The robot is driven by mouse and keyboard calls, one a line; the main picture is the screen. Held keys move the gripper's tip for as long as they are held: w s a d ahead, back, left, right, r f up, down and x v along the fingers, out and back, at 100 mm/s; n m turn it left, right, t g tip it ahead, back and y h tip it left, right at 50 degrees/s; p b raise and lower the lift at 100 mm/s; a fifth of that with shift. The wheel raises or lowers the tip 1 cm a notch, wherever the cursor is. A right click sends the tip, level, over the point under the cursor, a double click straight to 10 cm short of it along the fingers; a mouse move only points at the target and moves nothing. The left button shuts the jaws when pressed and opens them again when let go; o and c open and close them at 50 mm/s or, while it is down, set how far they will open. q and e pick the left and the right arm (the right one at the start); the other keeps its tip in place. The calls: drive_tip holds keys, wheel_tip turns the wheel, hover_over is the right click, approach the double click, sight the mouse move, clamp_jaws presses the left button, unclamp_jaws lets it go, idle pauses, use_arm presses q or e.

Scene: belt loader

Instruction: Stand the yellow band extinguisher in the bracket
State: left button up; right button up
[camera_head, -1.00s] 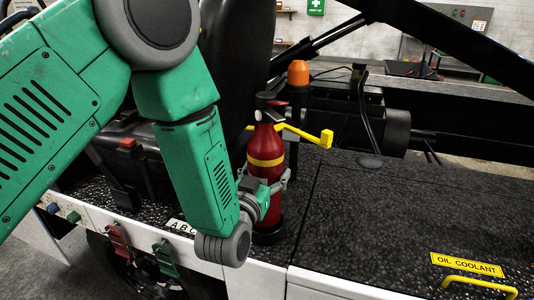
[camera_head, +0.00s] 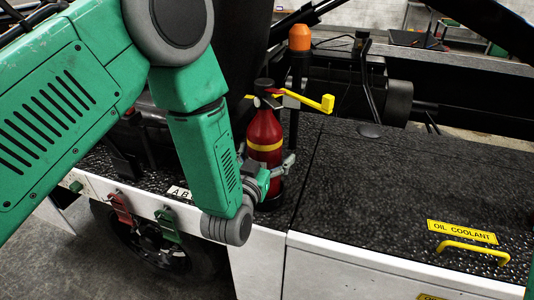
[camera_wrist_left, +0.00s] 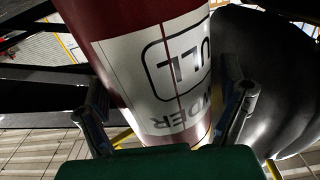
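The red extinguisher with a yellow band (camera_head: 264,147) is upright at the front edge of the black deck, left of centre in the head view. My left gripper (camera_head: 268,172) is shut around its lower body, below the band. In the left wrist view the red body with its white label (camera_wrist_left: 160,75) sits between both fingers. My right gripper is out of view.
An orange-topped post (camera_head: 299,40) stands just behind the extinguisher. A dark seat-like shape is behind my left arm. The deck to the right, with its yellow handle (camera_head: 472,250) and OIL COOLANT label (camera_head: 462,231), is clear.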

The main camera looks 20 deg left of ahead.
use_arm(q)
drive_tip(key=s, duration=1.2)
drive_tip(key=s+a+f+g, duration=0.3)
drive_tip(key=s+f+g, duration=0.2)
drive_tip(key=f, duration=0.4)
drive_tip(key=s+a+f+g, duration=0.4)
drive_tip(key=s+f+g, duration=0.1)
drive_tip(key=f, duration=0.5)
drive_tip(key=s+a+f+g, duration=0.2)
drive_tip(key=s+f+g, duration=0.1)
drive_tip(key=s, duration=0.4)
drive_tip(key=s+a+f+g, duration=0.2)
drive_tip(key=s+f+g, duration=0.1)
drive_tip(key=s, duration=0.4)
drive_tip(key=shift+s+a+g+y, duration=0.3)
drive_tip(key=shift+s+g, duration=0.1)
drive_tip(key=shift+g, duration=0.4)
drive_tip(key=shift+w, duration=0.15)
